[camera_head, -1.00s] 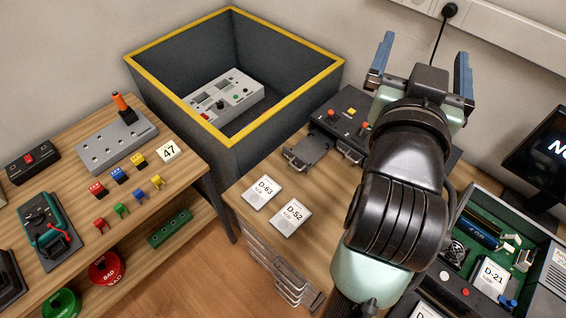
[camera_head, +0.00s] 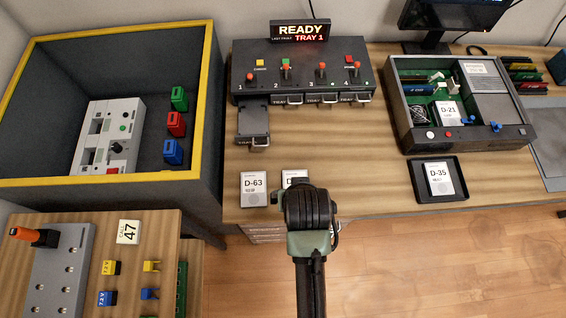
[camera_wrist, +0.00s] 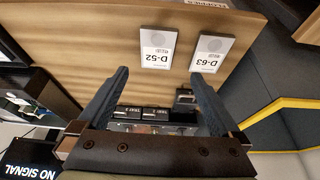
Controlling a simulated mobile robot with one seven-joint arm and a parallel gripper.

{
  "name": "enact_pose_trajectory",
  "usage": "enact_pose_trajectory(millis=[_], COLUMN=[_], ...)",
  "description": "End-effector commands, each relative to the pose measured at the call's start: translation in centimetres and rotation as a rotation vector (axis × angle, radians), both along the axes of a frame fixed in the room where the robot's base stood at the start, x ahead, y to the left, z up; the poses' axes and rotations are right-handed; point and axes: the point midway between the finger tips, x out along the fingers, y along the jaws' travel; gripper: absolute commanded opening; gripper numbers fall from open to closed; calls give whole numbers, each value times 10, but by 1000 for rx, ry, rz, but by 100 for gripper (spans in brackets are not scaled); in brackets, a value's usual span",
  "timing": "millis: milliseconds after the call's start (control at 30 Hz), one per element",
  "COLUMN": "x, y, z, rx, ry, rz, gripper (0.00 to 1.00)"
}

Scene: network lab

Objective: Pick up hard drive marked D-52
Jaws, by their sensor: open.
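The hard drive marked D-52 (camera_wrist: 158,47) lies flat on the wooden bench, white-labelled, next to the hard drive marked D-63 (camera_wrist: 211,50). In the head view D-52 (camera_head: 292,178) is mostly hidden behind my arm, while D-63 (camera_head: 254,188) shows fully to its left. My gripper (camera_wrist: 160,97) is open and empty in the wrist view, its two blue fingers spread wide. D-52 appears beyond the fingertips, roughly between them, with no contact visible. In the head view my arm hides the gripper.
A tray unit (camera_head: 300,72) with levers stands behind, one tray (camera_head: 254,121) pulled out. An open chassis (camera_head: 405,128) holding drive D-21 (camera_head: 448,112) and a black tray (camera_head: 418,186) with drive D-35 (camera_head: 438,180) lie right. A deep yellow-rimmed bin (camera_head: 208,100) stands left. Bench between is clear.

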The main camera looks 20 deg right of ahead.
Motion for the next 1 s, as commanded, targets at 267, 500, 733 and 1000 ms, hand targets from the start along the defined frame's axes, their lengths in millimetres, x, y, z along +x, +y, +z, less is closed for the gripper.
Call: enact_pose_trajectory(millis=[267,500,733,1000], x=[18,27,32,44], y=[-6,-9,-12,-17], z=[-43,-64,-78,-107], rx=[0,-2,0,-1], ry=[0,-4,-1,-3], rz=[0,1,0,0], gripper=[100,100,100,100])
